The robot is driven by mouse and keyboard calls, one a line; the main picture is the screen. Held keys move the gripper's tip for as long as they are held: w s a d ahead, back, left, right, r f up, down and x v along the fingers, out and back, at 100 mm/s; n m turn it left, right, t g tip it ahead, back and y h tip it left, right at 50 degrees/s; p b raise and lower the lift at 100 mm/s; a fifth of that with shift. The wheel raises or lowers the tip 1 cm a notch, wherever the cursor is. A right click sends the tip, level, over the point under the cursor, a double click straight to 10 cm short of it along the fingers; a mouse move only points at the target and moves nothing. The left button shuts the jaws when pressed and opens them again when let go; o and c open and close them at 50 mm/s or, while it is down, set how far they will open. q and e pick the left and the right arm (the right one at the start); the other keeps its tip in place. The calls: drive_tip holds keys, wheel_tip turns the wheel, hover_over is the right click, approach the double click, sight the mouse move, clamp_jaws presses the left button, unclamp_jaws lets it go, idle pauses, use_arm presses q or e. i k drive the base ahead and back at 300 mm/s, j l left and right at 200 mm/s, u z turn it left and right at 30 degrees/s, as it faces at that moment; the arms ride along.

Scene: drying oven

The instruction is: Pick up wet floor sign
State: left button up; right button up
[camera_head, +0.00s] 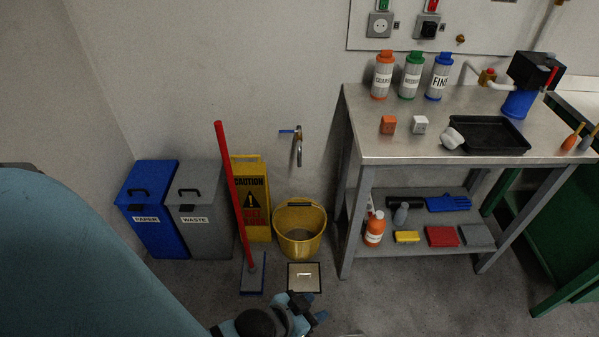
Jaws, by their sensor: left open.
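The yellow wet floor sign (256,208) stands upright against the wall, with "CAUTION" lettering and a warning triangle on it. A red-handled mop (233,190) leans across its left edge and hides part of it. A yellow bucket (300,230) stands just right of the sign and is close to its lower right side. My left gripper (307,305) is at the bottom of the view, in front of the sign and bucket and apart from both. It is open, with nothing seen between its fingers. My right gripper is not in view.
Blue (150,215) and grey (197,210) bins stand left of the mop. A floor plate (304,278) lies before the bucket. A metal table (400,148) with bottles and a black tray stands at right. A wall tap (297,147) juts out above the bucket.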

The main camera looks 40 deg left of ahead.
sight(250, 178)
drive_tip(key=u, duration=1.65)
